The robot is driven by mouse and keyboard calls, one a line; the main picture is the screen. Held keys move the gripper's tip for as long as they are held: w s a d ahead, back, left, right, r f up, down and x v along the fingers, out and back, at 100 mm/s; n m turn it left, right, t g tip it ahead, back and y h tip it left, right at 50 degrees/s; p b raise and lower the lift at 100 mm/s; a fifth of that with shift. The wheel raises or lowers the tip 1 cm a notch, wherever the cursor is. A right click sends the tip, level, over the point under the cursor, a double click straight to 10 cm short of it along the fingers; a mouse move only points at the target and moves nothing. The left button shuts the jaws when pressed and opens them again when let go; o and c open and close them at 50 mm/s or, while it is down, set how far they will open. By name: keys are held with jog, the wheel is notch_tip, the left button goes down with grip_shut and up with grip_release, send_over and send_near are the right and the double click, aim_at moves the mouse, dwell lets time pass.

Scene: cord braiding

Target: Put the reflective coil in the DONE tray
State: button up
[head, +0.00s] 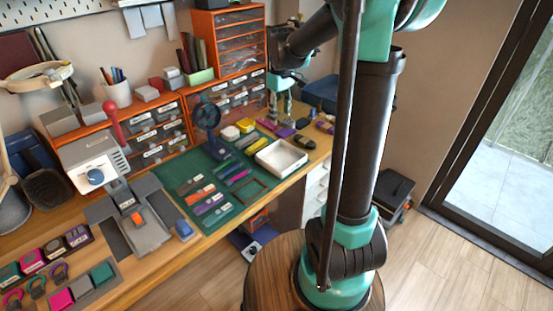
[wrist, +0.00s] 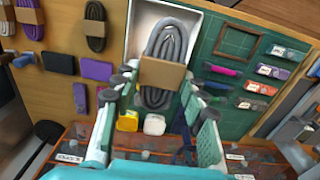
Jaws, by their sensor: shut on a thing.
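A grey coil (wrist: 158,91) with a brown cardboard band is between the fingers of my gripper (wrist: 160,98) in the wrist view. My gripper is shut on it, and it appears raised off the bench. In the head view my gripper (head: 280,106) is near the back right of the bench, beyond the white tray; the coil is hard to make out there. The white tray (head: 281,172) sits at the right end of the green mat. It also shows in the wrist view (wrist: 144,17), partly hidden behind the coil. I cannot read any DONE label on it.
A black coil (wrist: 95,27) and a purple coil (wrist: 30,17) lie beside the mat. A yellow block (wrist: 128,120) and a white block (wrist: 154,124) stand near my fingers. A dark fan (head: 208,117) and orange drawer units (head: 228,45) stand at the back.

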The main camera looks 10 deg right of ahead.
aim_at(280, 160)
notch_tip(280, 160, down, 17)
jog(key=shift+f, duration=0.15)
dwell(0.4)
jog(key=shift+f, duration=0.1)
jog(key=o, duration=1.3)
jog(key=shift+c, duration=0.2)
notch_tip(280, 160, up, 11)
jog(key=s+d+f+m+t, duration=0.2)
jog(key=s+m, duration=0.1)
jog(key=s, duration=0.8)
jog(key=s+d+f+m+t, duration=0.2)
jog(key=s+f+m, duration=0.1)
jog(key=s, duration=0.8)
jog(key=shift+s+d+f+m, duration=0.25)
jog(key=shift+f+m, duration=0.05)
jog(key=shift+m, duration=0.3)
